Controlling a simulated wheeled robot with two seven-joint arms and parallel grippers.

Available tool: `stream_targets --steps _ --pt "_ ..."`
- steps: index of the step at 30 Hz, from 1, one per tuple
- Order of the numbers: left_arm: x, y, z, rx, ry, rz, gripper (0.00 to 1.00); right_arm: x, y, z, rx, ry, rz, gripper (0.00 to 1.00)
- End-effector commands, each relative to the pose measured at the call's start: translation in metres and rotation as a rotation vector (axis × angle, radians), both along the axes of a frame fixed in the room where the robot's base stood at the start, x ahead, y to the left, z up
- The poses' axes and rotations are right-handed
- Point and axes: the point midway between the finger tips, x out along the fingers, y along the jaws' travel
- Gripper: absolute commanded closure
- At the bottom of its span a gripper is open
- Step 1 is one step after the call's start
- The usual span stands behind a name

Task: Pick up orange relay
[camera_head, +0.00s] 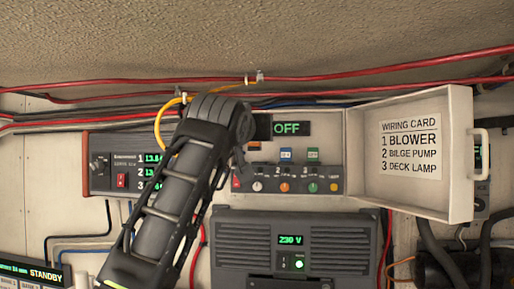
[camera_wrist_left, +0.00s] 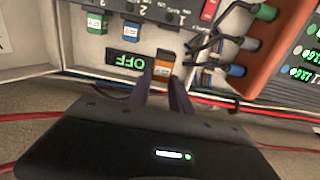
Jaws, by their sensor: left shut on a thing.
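The orange relay (camera_wrist_left: 162,69) is between the two fingers of my left gripper (camera_wrist_left: 163,78) in the left wrist view, and the fingers are shut on it. A small orange part of the relay (camera_head: 254,147) shows in the head view, just right of my left wrist. My left arm rises from the bottom and covers much of the panel's left part, so the fingers are hidden there. A blue relay (camera_head: 286,154) and a green relay (camera_head: 313,154) stand to the right, above the switch row. My right gripper is in neither view.
The open box door (camera_head: 460,150) bears a wiring card (camera_head: 410,148) and sticks out at right. An OFF display (camera_head: 291,128) sits above the relays. A grey 230 V unit (camera_head: 330,248) is below. Red cables (camera_head: 380,66) run across above; a yellow cable (camera_head: 160,125) loops behind my arm.

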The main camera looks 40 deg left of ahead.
Motion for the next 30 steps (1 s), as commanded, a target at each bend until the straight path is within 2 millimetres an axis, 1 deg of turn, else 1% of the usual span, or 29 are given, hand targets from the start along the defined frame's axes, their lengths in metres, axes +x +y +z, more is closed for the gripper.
stream_targets --steps 1,6,9,12,18,30 --pt "-0.013 -0.009 -0.005 0.0 -0.006 -0.008 1.0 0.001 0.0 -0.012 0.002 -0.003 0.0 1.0" --pt "-0.052 -0.03 -0.003 -0.001 -0.004 -0.007 1.0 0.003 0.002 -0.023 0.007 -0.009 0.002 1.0" --pt "-0.069 -0.039 -0.002 -0.001 -0.003 -0.005 1.0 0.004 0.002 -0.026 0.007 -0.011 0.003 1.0" --pt "-0.082 -0.046 -0.001 0.0 0.0 -0.004 1.0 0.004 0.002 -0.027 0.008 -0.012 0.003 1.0" --pt "-0.095 -0.053 0.0 0.0 -0.001 -0.001 1.0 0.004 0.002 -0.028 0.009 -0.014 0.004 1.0" --pt "-0.097 -0.054 0.0 0.0 0.0 0.0 1.0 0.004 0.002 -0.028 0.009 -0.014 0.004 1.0"
